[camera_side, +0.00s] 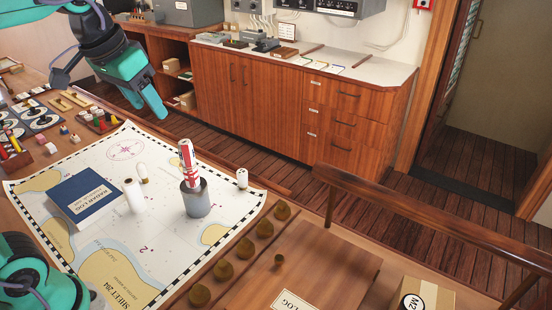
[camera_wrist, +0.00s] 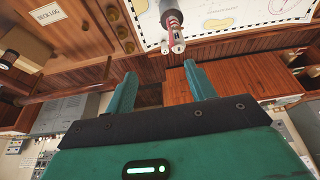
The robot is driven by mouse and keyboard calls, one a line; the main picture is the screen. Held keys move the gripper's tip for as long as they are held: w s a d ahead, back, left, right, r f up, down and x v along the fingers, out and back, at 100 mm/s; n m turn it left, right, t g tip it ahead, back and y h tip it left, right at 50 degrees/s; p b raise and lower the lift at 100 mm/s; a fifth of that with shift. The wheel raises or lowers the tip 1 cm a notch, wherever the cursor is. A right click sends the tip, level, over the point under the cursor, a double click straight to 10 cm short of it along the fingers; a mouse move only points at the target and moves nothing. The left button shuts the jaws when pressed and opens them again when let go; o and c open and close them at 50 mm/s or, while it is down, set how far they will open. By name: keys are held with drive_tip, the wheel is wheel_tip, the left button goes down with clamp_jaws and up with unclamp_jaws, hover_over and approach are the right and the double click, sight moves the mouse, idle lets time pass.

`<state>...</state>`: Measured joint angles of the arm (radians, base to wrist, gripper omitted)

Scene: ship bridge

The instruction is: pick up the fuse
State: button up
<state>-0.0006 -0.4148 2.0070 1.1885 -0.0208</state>
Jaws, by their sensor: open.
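No thing in view is clearly marked as the fuse. A red-and-white cylinder (camera_side: 187,163) stands a little tilted in a grey cup (camera_side: 197,202) on the chart. A small white cylinder with a brownish end (camera_side: 142,173), a larger white cylinder (camera_side: 133,195) and a small white piece with a dark mark (camera_side: 242,179) are nearby on the chart. My gripper (camera_side: 152,106) is open and empty, above and beyond the chart's far edge. In the wrist view the red-and-white cylinder (camera_wrist: 174,34) shows beyond the open fingers (camera_wrist: 154,80), apart from them.
A blue book (camera_side: 84,197) lies on the chart (camera_side: 125,250). Small coloured pieces and round dials crowd the left. A row of round knobs (camera_side: 245,248) runs along the chart's right side. A box (camera_side: 425,294) sits front right. Wooden cabinets stand behind.

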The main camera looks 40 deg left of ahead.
drive_tip(key=w+r+g, duration=0.1)
drive_tip(key=w+g, duration=0.1)
drive_tip(key=w, duration=0.9)
drive_tip(key=g, duration=0.2)
hover_over(242, 171)
wheel_tip(242, 171, down, 6)
drive_tip(key=shift+n, duration=0.4)
wheel_tip(242, 171, down, 29)
drive_tip(key=shift+s+d+r, duration=0.1)
idle(0.3)
idle(0.3)
drive_tip(key=c, duration=1.1)
drive_tip(key=shift+o, duration=0.2)
drive_tip(key=shift+r, duration=0.15)
